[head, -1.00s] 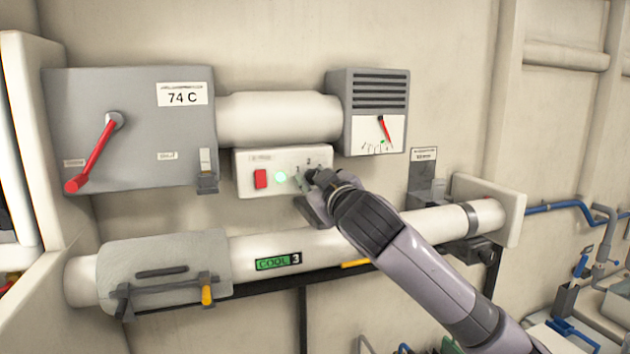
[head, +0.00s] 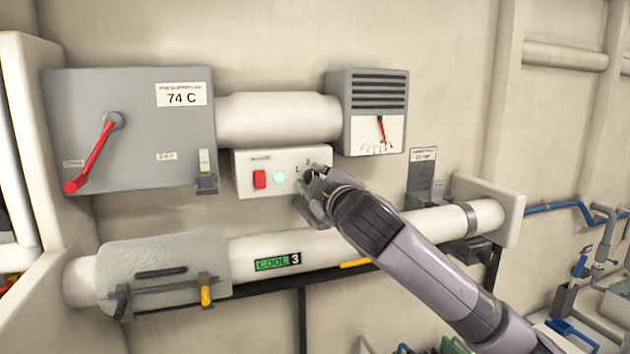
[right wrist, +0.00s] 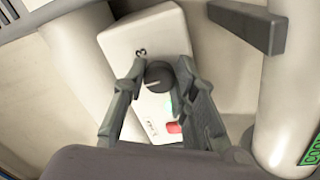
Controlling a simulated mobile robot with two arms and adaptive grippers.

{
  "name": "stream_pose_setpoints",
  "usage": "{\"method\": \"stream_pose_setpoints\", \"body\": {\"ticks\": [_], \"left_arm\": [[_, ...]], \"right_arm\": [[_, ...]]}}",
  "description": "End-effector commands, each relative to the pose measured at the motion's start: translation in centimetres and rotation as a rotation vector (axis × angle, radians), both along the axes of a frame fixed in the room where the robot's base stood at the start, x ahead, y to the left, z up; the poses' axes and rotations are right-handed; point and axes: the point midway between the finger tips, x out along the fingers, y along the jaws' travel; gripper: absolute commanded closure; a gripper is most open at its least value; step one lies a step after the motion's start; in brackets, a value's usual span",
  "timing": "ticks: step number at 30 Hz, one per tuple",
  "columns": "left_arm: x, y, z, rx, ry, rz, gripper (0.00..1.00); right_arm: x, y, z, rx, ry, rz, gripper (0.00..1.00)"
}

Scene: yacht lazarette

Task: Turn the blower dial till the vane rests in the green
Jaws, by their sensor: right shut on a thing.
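The white blower control box (head: 245,180) on the wall has a red switch (head: 260,179), a lit green lamp (head: 280,178) and a dial at its right end. My right gripper (head: 314,183) covers most of the dial in the head view. In the right wrist view the round dark dial (right wrist: 158,76) sits between my fingers, which are shut on it. The gauge (head: 366,135) at upper right has a red vane (head: 381,128) pointing down and slightly right. Its tip is close to the small green mark; whether it lies inside is too small to tell. My left gripper is out of view.
A grey cabinet (head: 140,135) with a red lever (head: 90,158) and a 74 C label stands left. A white pipe (head: 345,241) with a green COOL 3 display (head: 278,262) runs below the box. A grey bracket (head: 420,178) stands right of my gripper.

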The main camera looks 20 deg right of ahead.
Motion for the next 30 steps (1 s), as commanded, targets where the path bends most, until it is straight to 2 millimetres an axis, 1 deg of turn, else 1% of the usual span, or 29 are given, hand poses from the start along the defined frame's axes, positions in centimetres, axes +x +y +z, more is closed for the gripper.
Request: {"method": "stream_pose_setpoints", "body": {"ticks": [9, 10, 18, 26, 30], "left_arm": [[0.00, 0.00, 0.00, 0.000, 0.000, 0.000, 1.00], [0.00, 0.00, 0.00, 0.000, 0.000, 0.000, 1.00], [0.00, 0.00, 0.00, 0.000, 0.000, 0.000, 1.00], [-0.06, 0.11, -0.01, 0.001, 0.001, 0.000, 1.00], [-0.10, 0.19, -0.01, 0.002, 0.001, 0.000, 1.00]], "right_arm": [[-0.02, 0.04, 0.06, 0.000, -0.002, 0.001, 1.00], [-0.02, 0.04, 0.06, 0.000, -0.001, 0.002, 0.72], [-0.01, 0.03, 0.03, 0.000, 0.000, 0.001, 0.54], [-0.02, 0.02, 0.00, 0.001, 0.000, 0.000, 0.54], [-0.72, -0.02, 0.01, 0.000, 0.000, 0.001, 0.54]]}}
